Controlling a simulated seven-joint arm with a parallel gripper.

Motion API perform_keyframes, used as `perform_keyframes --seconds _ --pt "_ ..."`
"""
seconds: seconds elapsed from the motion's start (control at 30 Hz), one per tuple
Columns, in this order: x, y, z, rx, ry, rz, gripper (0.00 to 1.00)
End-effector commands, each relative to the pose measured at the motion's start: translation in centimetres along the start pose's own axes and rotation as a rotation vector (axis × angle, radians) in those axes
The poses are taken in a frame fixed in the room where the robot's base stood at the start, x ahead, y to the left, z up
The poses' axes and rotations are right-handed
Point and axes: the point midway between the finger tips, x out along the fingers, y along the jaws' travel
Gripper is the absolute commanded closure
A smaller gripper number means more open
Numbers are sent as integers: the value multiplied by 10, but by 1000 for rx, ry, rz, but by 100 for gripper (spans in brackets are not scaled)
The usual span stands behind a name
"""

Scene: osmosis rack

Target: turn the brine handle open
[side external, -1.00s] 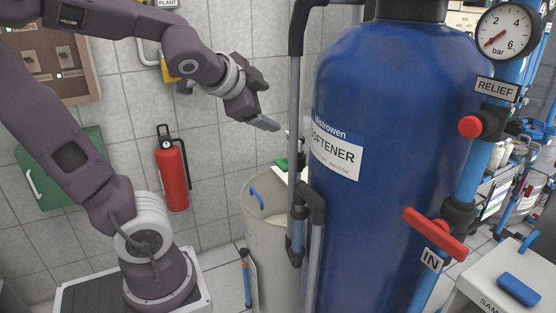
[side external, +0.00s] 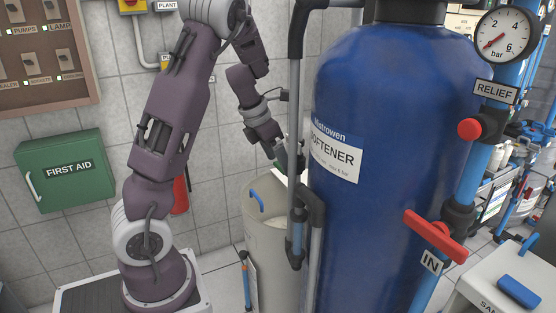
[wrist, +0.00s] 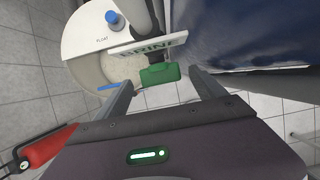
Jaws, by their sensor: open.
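The green brine handle (wrist: 160,74) shows in the wrist view, just below a white sign with green letters, partly legible as BRINE (wrist: 150,44). My gripper (wrist: 162,80) is open, its two fingers apart on the left and right of the green handle in that view. I cannot tell whether either finger touches it. In the side view my gripper (side external: 287,160) points down beside the grey pipe, above the pale brine tank (side external: 270,265). The handle is mostly hidden there by my gripper and the pipe.
The large blue softener tank (side external: 400,130) stands close on the right, with a vertical grey pipe (side external: 297,100) before it. A red fire extinguisher (side external: 180,195) hangs on the tiled wall. A red inlet handle (side external: 435,235) and red relief handle (side external: 470,129) are farther right.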

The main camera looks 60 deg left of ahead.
Motion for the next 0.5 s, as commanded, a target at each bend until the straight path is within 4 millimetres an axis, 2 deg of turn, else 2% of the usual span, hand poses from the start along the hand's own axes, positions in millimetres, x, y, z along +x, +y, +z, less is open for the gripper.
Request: perform_keyframes --seconds 0.27,0.5 --pt "5 0 0 -2 -2 0 20" --pt "4 0 0 -2 -2 1 65"
